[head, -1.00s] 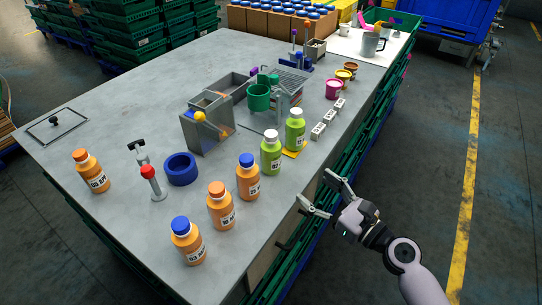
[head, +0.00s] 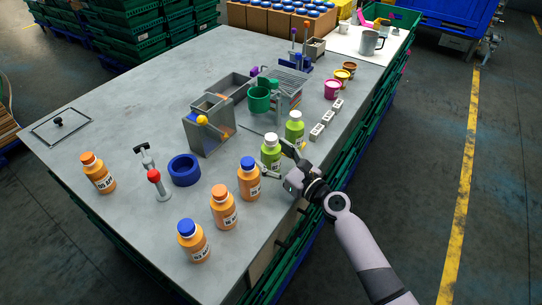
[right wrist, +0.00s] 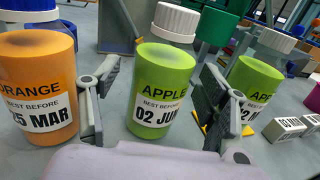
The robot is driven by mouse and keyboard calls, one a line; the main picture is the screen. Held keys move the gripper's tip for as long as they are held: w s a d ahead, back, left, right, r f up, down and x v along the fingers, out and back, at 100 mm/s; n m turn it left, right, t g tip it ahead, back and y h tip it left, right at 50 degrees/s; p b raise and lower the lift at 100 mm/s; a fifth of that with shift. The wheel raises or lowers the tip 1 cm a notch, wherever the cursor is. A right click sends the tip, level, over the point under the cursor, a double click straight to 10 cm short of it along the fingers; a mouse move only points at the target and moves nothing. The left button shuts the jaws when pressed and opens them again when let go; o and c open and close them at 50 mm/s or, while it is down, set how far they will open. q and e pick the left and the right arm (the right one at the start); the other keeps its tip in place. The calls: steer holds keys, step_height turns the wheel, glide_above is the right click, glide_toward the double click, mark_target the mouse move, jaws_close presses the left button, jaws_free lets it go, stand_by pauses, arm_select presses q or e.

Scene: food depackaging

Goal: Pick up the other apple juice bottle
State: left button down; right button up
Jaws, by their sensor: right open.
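Two green apple juice bottles with white caps stand upright on the table. The nearer bottle (head: 270,148) is labelled "APPLE" with a date starting "02 JU" in the right wrist view (right wrist: 163,88). My right gripper (head: 277,163) is open, with its fingers on either side of this bottle, low over the table. The other apple bottle (head: 294,127) stands just behind, partly hidden by a finger in the right wrist view (right wrist: 255,78); a yellow patch lies at its base. My left gripper is not in view.
An orange juice bottle with a blue cap (head: 249,182) stands close to my right gripper, beside its left finger in the wrist view. More orange bottles (head: 223,211) stand nearer the front. White date blocks (head: 316,131) lie to the right. A blue tape roll (head: 184,170) lies left.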

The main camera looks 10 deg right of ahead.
steer(key=shift+w+a+f, duration=0.1)
steer(key=shift+w+a, duration=0.2)
steer(key=shift+w, duration=0.15)
steer(key=shift+s, duration=0.1)
steer(key=shift+d, duration=0.1)
steer(key=shift+c, duration=0.7)
steer(key=c, duration=1.3)
steer(key=shift+r, duration=0.2)
